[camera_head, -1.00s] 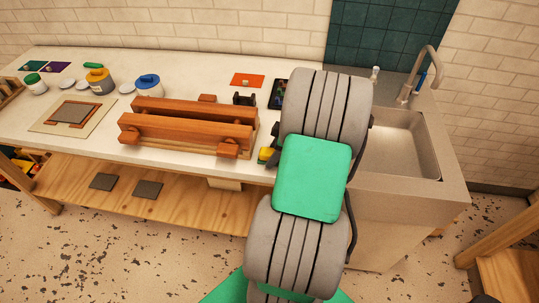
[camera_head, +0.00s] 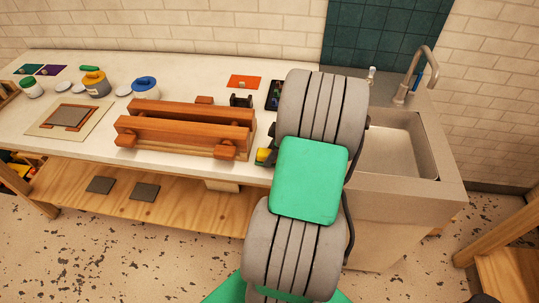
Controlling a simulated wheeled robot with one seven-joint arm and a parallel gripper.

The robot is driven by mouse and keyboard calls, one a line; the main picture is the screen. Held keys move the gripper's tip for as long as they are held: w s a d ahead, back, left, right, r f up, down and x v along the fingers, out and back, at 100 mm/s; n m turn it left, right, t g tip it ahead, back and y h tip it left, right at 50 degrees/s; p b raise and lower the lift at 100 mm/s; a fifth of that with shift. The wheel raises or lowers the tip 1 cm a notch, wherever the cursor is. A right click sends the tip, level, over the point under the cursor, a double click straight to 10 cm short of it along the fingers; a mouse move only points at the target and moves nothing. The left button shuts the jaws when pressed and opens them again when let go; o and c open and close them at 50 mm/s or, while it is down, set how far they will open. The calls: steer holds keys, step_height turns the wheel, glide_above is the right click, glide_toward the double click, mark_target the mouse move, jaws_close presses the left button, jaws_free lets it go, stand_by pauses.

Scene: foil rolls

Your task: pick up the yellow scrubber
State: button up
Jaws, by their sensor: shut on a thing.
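The yellow scrubber (camera_head: 263,154) shows as a small yellow patch with some green at the front edge of the counter, just right of the wooden rack. My arm covers the rest of it. A dark bit of my gripper (camera_head: 272,154) shows right against the scrubber, and the gripper is shut on it. Most of the gripper is hidden behind my grey and green arm links. I cannot tell whether the scrubber is clear of the counter.
The wooden rack (camera_head: 185,128) stands close on the left. An orange sheet (camera_head: 245,81), a small black holder (camera_head: 241,101) and a dark tray (camera_head: 273,96) lie behind. The sink (camera_head: 397,150) is on the right.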

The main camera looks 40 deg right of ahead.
steer(key=shift+r, duration=0.35)
steer(key=s+a+r+b, duration=0.1)
steer(key=s+a+r, duration=0.1)
steer(key=s+r, duration=0.4)
steer(key=s+a+r+b, duration=0.2)
steer(key=s+r, duration=0.4)
steer(key=s, duration=0.1)
steer(key=shift+a, duration=0.4)
steer(key=o, duration=0.8)
steer(key=shift+s, duration=0.1)
steer(key=c, duration=0.6)
steer(key=shift+c, duration=0.2)
